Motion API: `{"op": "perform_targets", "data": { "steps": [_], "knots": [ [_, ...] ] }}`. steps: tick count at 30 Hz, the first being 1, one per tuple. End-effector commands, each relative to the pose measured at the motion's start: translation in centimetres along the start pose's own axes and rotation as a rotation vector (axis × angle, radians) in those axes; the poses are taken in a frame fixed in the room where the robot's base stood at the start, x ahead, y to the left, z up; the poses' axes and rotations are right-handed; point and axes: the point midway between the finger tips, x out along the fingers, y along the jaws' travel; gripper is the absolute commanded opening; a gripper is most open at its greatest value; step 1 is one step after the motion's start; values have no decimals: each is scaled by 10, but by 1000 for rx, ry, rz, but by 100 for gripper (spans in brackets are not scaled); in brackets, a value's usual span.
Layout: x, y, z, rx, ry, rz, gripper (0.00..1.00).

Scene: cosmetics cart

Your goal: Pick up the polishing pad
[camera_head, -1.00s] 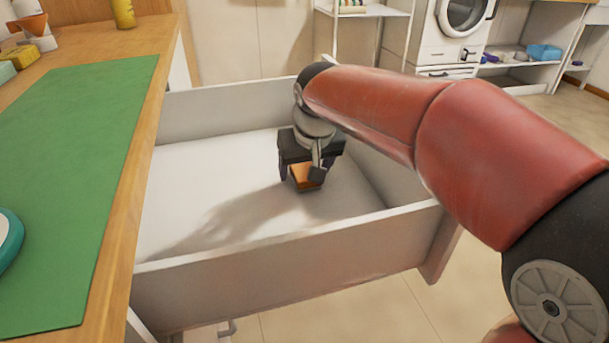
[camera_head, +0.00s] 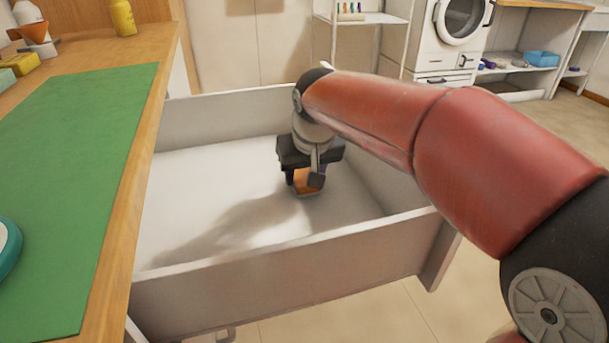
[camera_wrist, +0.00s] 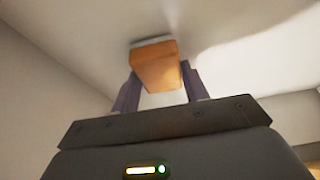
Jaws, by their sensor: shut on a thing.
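The polishing pad (camera_head: 305,180) is a small orange block inside the white drawer (camera_head: 290,275). It also shows in the wrist view (camera_wrist: 155,66), with a pale grey layer along its far edge. My gripper (camera_head: 306,184) points down into the drawer and is shut on the pad, with one dark finger on each side of it. In the wrist view the fingers (camera_wrist: 158,88) flank the block. The pad is at or just above the drawer floor; I cannot tell whether it touches. The gripper partly hides it in the head view.
The drawer is otherwise empty, with walls around my gripper. A wooden counter with a green mat (camera_head: 70,180) lies at the left, holding a yellow bottle (camera_head: 123,17). A white shelf (camera_head: 362,18) and a washing machine (camera_head: 460,22) stand behind.

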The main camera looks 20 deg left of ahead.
Motion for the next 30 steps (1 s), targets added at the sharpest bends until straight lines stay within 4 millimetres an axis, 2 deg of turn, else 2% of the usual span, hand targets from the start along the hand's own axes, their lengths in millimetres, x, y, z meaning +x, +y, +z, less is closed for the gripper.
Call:
{"op": "perform_targets", "data": {
  "steps": [5,8,15,21,30],
  "knots": [
    [-21,0,-9,1,5,0,18],
    [-41,0,-18,1,6,0,18],
    [-109,0,-46,1,7,-1,18],
    [-154,0,-65,0,4,-1,18],
    [-179,0,-75,0,2,-1,18]
  ]
}}
